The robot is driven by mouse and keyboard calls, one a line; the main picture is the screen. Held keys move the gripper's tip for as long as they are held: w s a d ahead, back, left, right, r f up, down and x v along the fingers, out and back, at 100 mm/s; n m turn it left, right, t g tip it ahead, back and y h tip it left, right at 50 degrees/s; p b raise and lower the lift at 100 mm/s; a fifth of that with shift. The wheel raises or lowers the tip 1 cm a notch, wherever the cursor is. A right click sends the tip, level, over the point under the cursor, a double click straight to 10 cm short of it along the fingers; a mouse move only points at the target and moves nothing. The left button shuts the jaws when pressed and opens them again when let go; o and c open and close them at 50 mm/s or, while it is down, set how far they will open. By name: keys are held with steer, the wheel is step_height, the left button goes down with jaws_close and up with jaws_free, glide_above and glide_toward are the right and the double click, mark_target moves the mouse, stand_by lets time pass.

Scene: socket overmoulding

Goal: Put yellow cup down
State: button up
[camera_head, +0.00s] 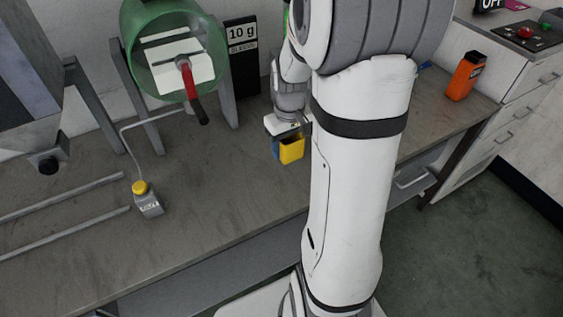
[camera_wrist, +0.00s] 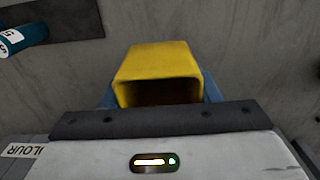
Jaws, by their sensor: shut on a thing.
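The yellow cup (camera_head: 291,150) is square-sided and hangs at the end of my arm in the head view, over the grey workbench. In the wrist view the yellow cup (camera_wrist: 160,62) lies just past the gripper body, with its dark open mouth facing the camera. My gripper (camera_head: 284,143) is shut on the cup, with blue finger parts on both sides of it, also seen in the wrist view (camera_wrist: 158,97). Whether the cup's base touches the bench cannot be told.
A green drum (camera_head: 173,45) with a red handle stands behind on the bench. A yellow-topped button box (camera_head: 148,199) is at left. An orange bottle (camera_head: 465,76) stands at the far right. A blue cylinder (camera_wrist: 22,38) lies upper left in the wrist view. Bench between button and cup is clear.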

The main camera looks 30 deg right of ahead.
mark_target(288, 176)
steer(key=shift+d+r, duration=0.1)
step_height(288, 176, down, 10)
steer(key=shift+r, duration=0.2)
stand_by(0.5)
steer(key=shift+f+b, duration=0.3)
steer(key=o, duration=1)
steer(key=shift+r, duration=0.1)
